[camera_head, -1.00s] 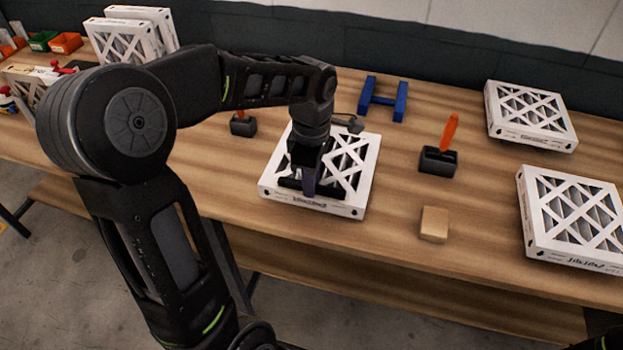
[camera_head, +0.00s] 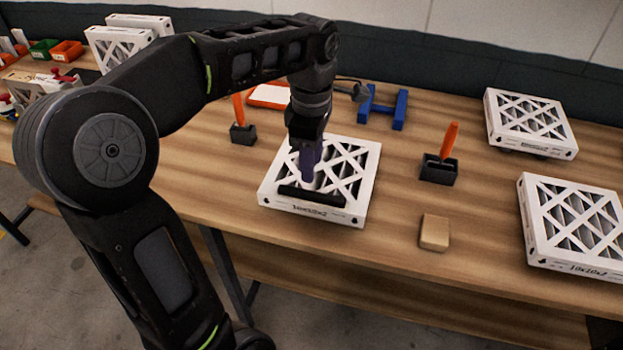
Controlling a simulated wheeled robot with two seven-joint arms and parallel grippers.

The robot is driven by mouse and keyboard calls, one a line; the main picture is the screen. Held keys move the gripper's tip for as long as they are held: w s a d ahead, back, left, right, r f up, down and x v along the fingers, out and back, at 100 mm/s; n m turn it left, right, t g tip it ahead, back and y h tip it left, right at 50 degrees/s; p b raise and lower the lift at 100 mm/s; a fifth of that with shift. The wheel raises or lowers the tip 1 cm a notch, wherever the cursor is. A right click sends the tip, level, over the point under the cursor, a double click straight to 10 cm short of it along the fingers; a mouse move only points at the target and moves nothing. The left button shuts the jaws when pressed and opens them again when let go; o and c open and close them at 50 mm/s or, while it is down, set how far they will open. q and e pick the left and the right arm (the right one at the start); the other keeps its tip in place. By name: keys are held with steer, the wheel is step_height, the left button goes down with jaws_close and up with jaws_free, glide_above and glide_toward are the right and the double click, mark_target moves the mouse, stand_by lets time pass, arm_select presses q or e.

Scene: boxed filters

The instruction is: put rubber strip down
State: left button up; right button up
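The black rubber strip (camera_head: 312,196) lies along the front part of the top of a white boxed filter (camera_head: 357,190) with a lattice face, in the middle of the table. My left gripper (camera_head: 309,178) points down over the same filter, just behind and above the strip. The strip looks free of the fingers. The fingers are seen edge-on and overlap, so the gap between them is hidden. My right gripper is not in view.
Two more boxed filters (camera_head: 530,122) (camera_head: 572,222) lie at the right. A black holder with an orange handle (camera_head: 440,168), a tan block (camera_head: 434,232) and a blue H-shaped stand (camera_head: 382,108) are nearby. Another orange-handled holder (camera_head: 243,133) stands left of the filter.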

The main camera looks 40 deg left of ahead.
arm_select(q)
step_height(320, 180, up, 4)
steer(key=p, duration=0.2)
glide_above(311, 194)
steer(key=shift+r, duration=0.1)
steer(key=shift+c, duration=0.2)
steer(key=shift+f, duration=0.25)
steer(key=shift+c, duration=0.8)
step_height(311, 194, down, 2)
steer(key=shift+c, duration=1.4)
steer(key=shift+f, duration=0.1)
jaws_close()
steer(key=shift+f+b, duration=2.45)
steer(key=shift+f, duration=0.85)
